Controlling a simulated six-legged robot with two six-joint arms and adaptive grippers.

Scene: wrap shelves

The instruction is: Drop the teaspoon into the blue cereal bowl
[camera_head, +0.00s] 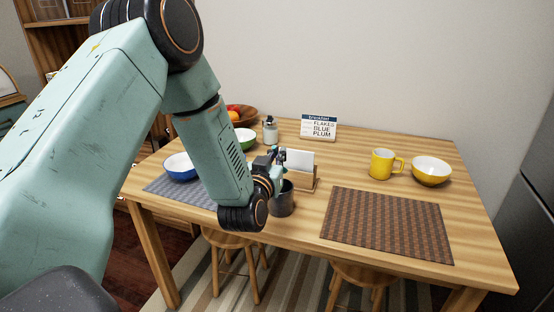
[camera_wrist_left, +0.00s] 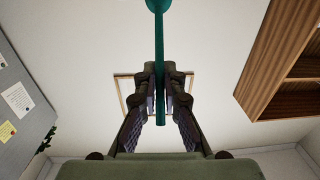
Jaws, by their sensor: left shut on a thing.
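The blue cereal bowl (camera_head: 179,173), blue outside and white inside, stands at the left of the table on a grey placemat (camera_head: 157,186). My left gripper (camera_head: 277,157) is above the dark cup (camera_head: 283,205), to the right of the bowl and apart from it. In the left wrist view my left gripper (camera_wrist_left: 161,92) is shut on the handle of a teal teaspoon (camera_wrist_left: 159,40). The spoon's rounded end is at the top edge of that view. In the head view the spoon is too small to make out clearly. My right gripper is not in view.
A napkin holder (camera_head: 301,178) stands just right of the gripper. Behind are a green bowl (camera_head: 243,142), a bottle (camera_head: 270,131), a wooden fruit bowl (camera_head: 246,116) and a sign (camera_head: 319,129). A yellow mug (camera_head: 381,164) and yellow bowl (camera_head: 431,175) stand right, behind a brown placemat (camera_head: 387,224).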

